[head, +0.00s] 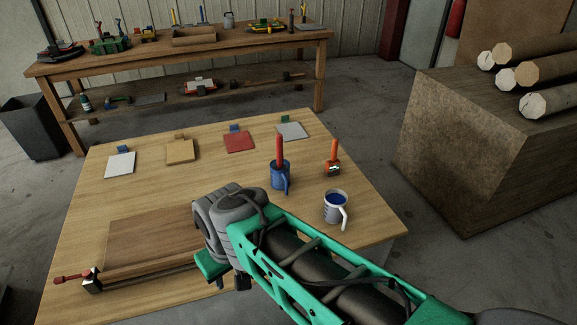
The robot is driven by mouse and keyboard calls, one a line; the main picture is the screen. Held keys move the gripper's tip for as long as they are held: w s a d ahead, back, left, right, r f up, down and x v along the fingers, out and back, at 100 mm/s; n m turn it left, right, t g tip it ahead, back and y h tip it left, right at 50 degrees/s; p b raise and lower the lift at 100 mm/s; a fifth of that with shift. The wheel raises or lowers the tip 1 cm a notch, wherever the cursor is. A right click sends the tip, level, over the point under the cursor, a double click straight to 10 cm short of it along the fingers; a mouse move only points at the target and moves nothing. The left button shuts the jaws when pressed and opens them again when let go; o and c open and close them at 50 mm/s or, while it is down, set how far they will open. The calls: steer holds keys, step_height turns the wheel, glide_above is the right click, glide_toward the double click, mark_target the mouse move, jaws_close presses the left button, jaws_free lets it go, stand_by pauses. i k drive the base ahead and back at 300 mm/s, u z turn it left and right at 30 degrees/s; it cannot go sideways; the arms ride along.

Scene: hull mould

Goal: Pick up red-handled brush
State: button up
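A red handle (280,150), which looks like the red-handled brush, stands upright in a blue mug (281,177) on the near wooden table. Its lower end is hidden inside the mug. An orange-handled tool (333,155) with a dark and white lower part stands to its right. My green arm reaches in from the lower right, and its grey wrist is left of and nearer than the blue mug. A green part of my gripper (211,265) shows below the wrist, over the table. Its fingertips are not clear, so I cannot tell whether it is open or holds anything.
A white mug with blue contents (336,207) stands right of my wrist. A brown board (148,240) with a red-handled clamp (75,277) lies front left. Several coloured squares (239,142) line the table's back. A log-topped block (470,150) stands right.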

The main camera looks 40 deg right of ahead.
mark_target(280, 166)
steer(key=z, duration=1.3)
steer(key=k, duration=0.1)
steer(key=u, duration=0.65)
steer(key=i, duration=0.25)
